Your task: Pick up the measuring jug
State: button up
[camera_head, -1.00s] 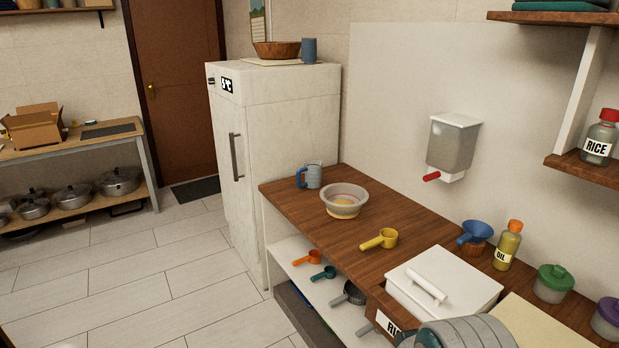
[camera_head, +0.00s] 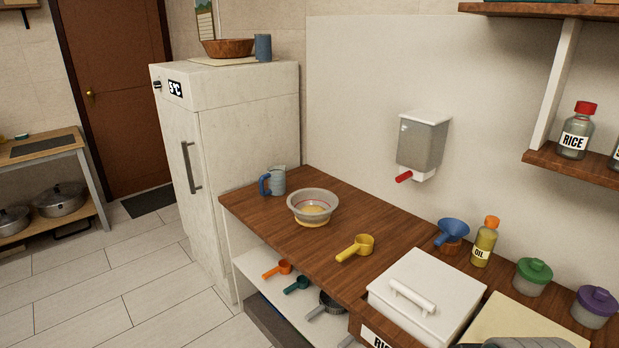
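The measuring jug (camera_head: 277,181) is a small clear grey-blue jug with a blue handle on its left side. It stands upright at the far left end of the wooden counter (camera_head: 330,255), close to the white fridge. A grey part at the bottom right edge looks like part of my arm. My gripper's fingers do not show, and nothing is seen touching the jug.
A bowl (camera_head: 313,206) stands just right of the jug, with a yellow scoop (camera_head: 355,248) nearer. A white-lidded rice box (camera_head: 425,295), blue funnel (camera_head: 451,232) and oil bottle (camera_head: 485,242) stand farther right. A rice dispenser (camera_head: 422,140) hangs on the wall. Floor (camera_head: 110,280) is clear at left.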

aim_at(276, 175)
jog(key=i+j+z, duration=0.15)
jog(key=j, duration=0.2)
jog(key=i+j+z, duration=0.35)
jog(key=j, duration=0.35)
jog(key=i+j+z, duration=0.2)
jog(key=j, duration=0.2)
jog(key=i+j, duration=0.1)
jog(key=j, duration=0.3)
jog(key=i+j, duration=0.15)
jog(key=j, duration=0.3)
jog(key=i+j, duration=0.1)
jog(key=j, duration=0.3)
jog(key=i+j+z, duration=0.1)
jog(key=j, duration=0.35)
jog(key=i+j, duration=0.15)
jog(key=j, duration=0.25)
jog(key=i+j, duration=0.1)
jog(key=j, duration=0.35)
jog(key=i+j, duration=0.1)
jog(key=j, duration=0.3)
